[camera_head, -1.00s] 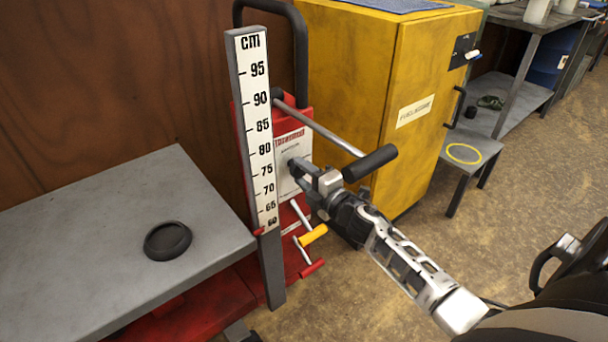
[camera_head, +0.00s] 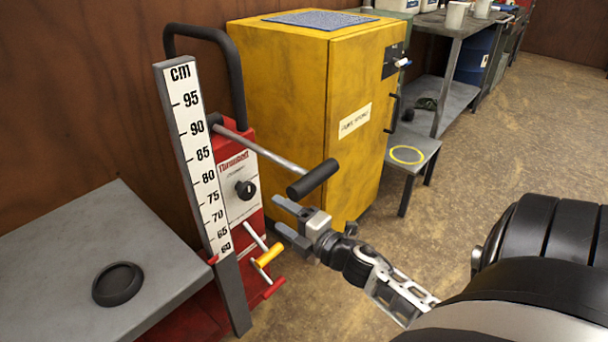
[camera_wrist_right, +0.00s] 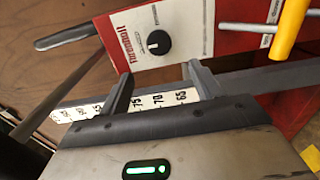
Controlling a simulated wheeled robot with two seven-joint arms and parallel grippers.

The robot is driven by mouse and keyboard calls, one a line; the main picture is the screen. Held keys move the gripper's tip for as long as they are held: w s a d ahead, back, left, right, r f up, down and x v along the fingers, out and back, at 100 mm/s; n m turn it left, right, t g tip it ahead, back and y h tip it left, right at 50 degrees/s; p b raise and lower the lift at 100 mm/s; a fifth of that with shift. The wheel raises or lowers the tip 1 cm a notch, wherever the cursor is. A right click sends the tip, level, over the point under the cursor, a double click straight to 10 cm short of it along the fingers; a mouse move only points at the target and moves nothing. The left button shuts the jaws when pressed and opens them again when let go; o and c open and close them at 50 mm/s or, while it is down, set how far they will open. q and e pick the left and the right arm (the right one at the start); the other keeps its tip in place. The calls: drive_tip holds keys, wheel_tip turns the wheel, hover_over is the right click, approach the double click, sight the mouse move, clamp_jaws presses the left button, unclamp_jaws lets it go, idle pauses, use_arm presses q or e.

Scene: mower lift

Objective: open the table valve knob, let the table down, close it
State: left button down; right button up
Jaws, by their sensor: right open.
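The black valve knob (camera_head: 245,190) sits on the white panel of the red lift column, uncovered. In the right wrist view the knob (camera_wrist_right: 159,42) shows a short white pointer line directed to the left. My right gripper (camera_head: 283,218) is open and empty, in front and to the right of the knob, apart from it. In the wrist view its two fingers (camera_wrist_right: 160,85) are spread below the knob. The grey lift table (camera_head: 60,250) stands at the left, with a red mark at the low end of the cm scale (camera_head: 195,150), near 60. My left gripper is not seen.
A lever with a black grip (camera_head: 313,178) sticks out above my right gripper. A yellow-handled and a red-handled lever (camera_head: 270,255) lie below the knob. A black round dish (camera_head: 118,284) lies on the table. A yellow cabinet (camera_head: 290,110) stands behind. Floor to the right is open.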

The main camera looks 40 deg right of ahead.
drive_tip(key=s, duration=0.5)
drive_tip(key=shift+s+d, duration=0.25)
drive_tip(key=shift+s, duration=0.1)
drive_tip(key=shift+s, duration=0.1)
